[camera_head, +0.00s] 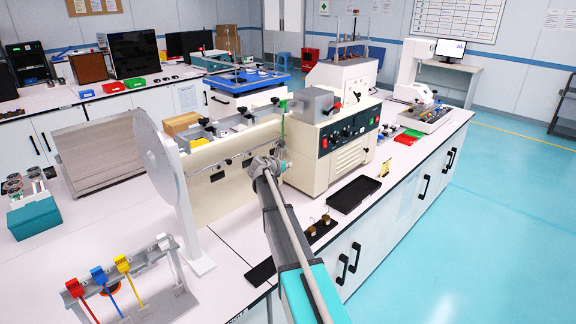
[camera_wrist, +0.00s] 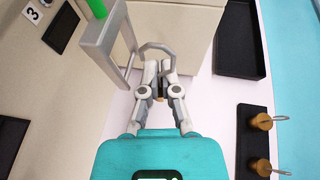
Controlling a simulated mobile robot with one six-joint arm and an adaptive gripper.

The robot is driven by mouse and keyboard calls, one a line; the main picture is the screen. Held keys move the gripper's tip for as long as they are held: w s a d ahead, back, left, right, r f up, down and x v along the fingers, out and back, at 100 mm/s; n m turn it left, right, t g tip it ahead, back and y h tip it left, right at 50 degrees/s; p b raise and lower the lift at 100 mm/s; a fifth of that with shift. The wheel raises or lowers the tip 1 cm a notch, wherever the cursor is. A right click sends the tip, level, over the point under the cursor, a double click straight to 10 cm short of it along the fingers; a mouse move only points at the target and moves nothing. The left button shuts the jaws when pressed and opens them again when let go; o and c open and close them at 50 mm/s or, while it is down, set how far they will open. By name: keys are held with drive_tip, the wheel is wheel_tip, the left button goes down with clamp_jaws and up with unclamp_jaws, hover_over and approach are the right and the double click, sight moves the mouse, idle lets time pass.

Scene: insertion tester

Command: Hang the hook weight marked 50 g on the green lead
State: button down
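The green lead (camera_head: 283,107) hangs from the front of the cream tester; its green part also shows at the top of the wrist view (camera_wrist: 98,8), with a grey metal frame below it. My gripper (camera_head: 281,167) is beside the lower end of the lead. In the wrist view my gripper (camera_wrist: 157,72) is closed around a hook weight. A little brass (camera_wrist: 158,97) shows between the fingers, and its grey hook (camera_wrist: 157,48) rises beyond the fingertips, close to the grey frame. I cannot tell whether they touch. The weight's marking is not readable.
Two brass hook weights (camera_wrist: 261,121) (camera_wrist: 262,167) stand on a black strip (camera_wrist: 246,143). An empty black tray (camera_head: 354,193) lies beside the tester (camera_head: 345,150). A large grey disc (camera_head: 157,158) stands left. A rack (camera_head: 125,275) with red, blue and yellow leads is at front left.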

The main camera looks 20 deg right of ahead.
drive_tip(key=shift+w+a, duration=0.2)
drive_tip(key=shift+w, duration=0.35)
drive_tip(key=shift+w+a, duration=0.15)
drive_tip(key=shift+w, duration=0.35)
idle(1.0)
drive_tip(key=shift+f+b, duration=0.9)
drive_tip(key=shift+f, duration=0.05)
idle(0.5)
drive_tip(key=c, duration=0.7)
unclamp_jaws()
